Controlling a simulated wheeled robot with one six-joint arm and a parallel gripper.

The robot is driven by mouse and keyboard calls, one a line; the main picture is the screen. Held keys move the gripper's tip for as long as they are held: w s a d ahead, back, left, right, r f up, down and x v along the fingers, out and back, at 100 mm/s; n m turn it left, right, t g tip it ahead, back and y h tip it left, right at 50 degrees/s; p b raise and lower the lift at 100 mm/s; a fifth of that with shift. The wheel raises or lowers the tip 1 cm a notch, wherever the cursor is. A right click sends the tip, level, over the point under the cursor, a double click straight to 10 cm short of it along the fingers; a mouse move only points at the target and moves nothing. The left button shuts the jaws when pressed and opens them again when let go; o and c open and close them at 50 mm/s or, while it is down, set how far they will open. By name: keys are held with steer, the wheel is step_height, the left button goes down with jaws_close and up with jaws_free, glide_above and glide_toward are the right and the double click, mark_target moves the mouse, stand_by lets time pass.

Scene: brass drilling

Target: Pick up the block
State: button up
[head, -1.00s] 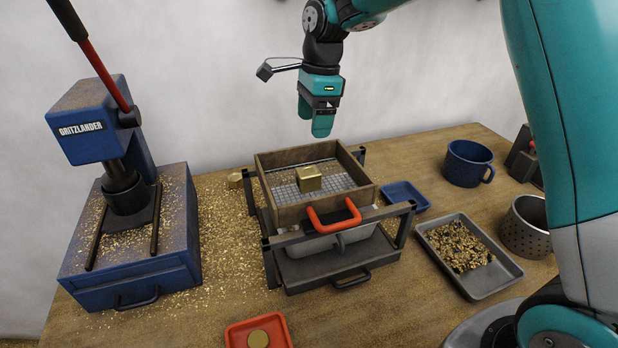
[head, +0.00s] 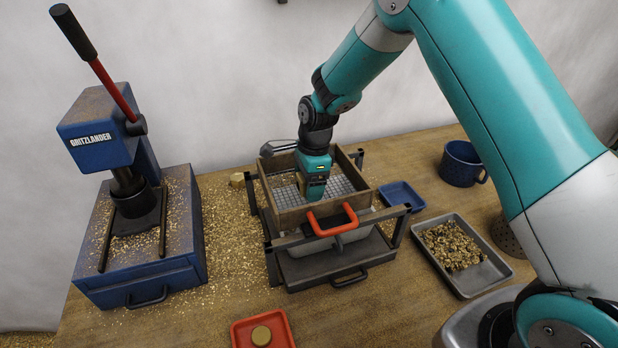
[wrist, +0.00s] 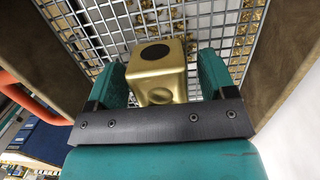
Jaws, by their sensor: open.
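The brass block (wrist: 157,69) sits on the wire mesh of the wooden sieve box, with a dark round hole in one face and a rounded dimple in another. In the wrist view it lies between the two teal fingers of my gripper (wrist: 163,80). The fingers are open, one on each side, with a small gap visible at the right. In the head view my gripper (head: 313,190) is down inside the sieve box (head: 298,215) and mostly hides the block; only a sliver (head: 299,181) shows at its left.
The sieve's wooden walls surround my gripper, with an orange handle (head: 333,217) at the front. A blue press (head: 140,235) stands left. A small blue tray (head: 402,195), a grey tray of chips (head: 487,274) and a blue mug (head: 461,163) are right. A red tray (head: 240,334) lies in front.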

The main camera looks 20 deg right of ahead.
steer(key=c, duration=1.3)
steer(key=shift+c, duration=0.5)
steer(key=shift+w+r, duration=0.1)
steer(key=shift+r, duration=0.05)
